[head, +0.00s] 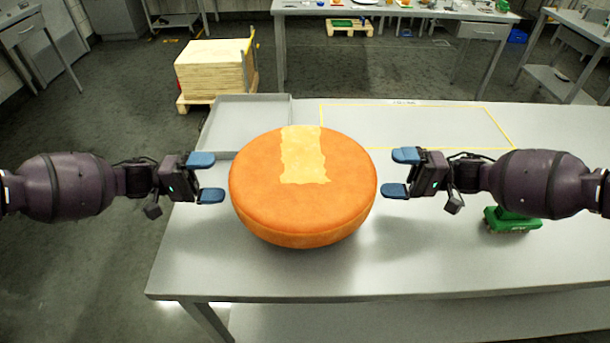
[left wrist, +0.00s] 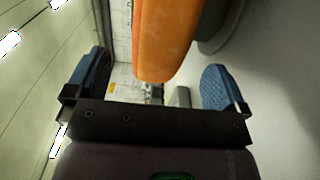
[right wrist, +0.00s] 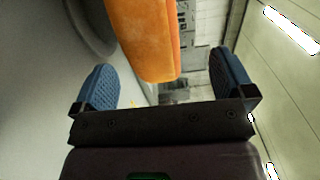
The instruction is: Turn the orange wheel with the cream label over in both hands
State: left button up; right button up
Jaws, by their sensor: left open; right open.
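The orange wheel (head: 270,200) with a cream label (head: 304,158) on its upper face appears in the middle of the head view, over the table. My left gripper (head: 212,178) is open just left of its rim, with a small gap. My right gripper (head: 400,174) is open just right of its rim, also apart from it. The wheel's orange edge shows between the spread blue fingers in the left wrist view (left wrist: 165,40) and in the right wrist view (right wrist: 145,40). The wheel's underside is hidden in the head view.
The grey table (head: 240,270) has free room in front and to the right. A shallow grey tray (head: 222,125) lies behind the wheel at left. A yellow outline (head: 420,105) marks the back right. A green brush-like tool (head: 510,222) lies below my right arm.

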pick_arm(q)
jog(key=shift+a, duration=1.1)
pick_arm(e)
jog(key=shift+d, duration=1.1)
jog(key=shift+s+d+f, duration=0.2)
jog(key=shift+d+f, duration=0.1)
jog(key=shift+f, duration=0.35)
